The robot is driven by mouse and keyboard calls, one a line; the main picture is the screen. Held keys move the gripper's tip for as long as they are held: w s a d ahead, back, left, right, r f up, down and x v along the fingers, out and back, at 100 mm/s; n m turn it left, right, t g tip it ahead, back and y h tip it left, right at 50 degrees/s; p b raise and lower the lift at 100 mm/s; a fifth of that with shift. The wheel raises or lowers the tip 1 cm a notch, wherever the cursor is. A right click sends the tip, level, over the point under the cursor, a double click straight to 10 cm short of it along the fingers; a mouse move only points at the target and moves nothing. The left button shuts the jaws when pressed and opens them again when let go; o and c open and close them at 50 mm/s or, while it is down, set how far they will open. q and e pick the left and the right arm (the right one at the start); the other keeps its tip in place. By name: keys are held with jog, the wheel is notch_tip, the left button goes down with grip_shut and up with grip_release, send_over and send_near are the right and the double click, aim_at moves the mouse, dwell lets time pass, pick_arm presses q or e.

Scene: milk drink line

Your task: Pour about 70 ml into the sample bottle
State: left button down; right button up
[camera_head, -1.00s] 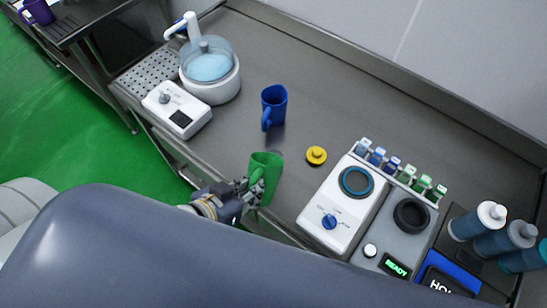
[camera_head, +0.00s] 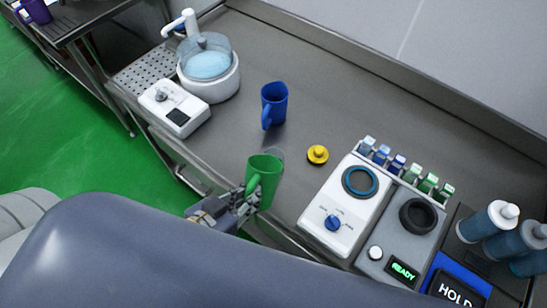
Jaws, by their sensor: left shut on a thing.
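A green jug (camera_head: 266,176) with a handle is upright near the front edge of the steel counter. My left gripper (camera_head: 250,199) is shut on its handle side. A faint clear round rim (camera_head: 279,152) shows just behind the jug; I cannot tell whether it is the sample bottle, as the jug hides most of it. A yellow knobbed cap (camera_head: 317,154) lies to the right of the jug. The jug's contents cannot be made out. My right gripper is not in view.
A blue jug (camera_head: 273,106) stands behind the green one. A white device with a clear water bowl (camera_head: 209,82) is at left. At right are a white dial unit (camera_head: 338,216), a grey unit showing READY (camera_head: 399,244), small vials (camera_head: 399,164) and capped bottles (camera_head: 487,222). The back middle counter is clear.

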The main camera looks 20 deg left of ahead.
pick_arm(q)
jog(key=s+f+m+t+h+b, duration=0.1)
jog(key=s+f+t+b, duration=0.3)
jog(key=b, duration=0.6)
jog(key=shift+a+f+t+b, duration=0.35)
jog(key=shift+f+t, duration=0.85)
jog(key=shift+f, duration=0.45)
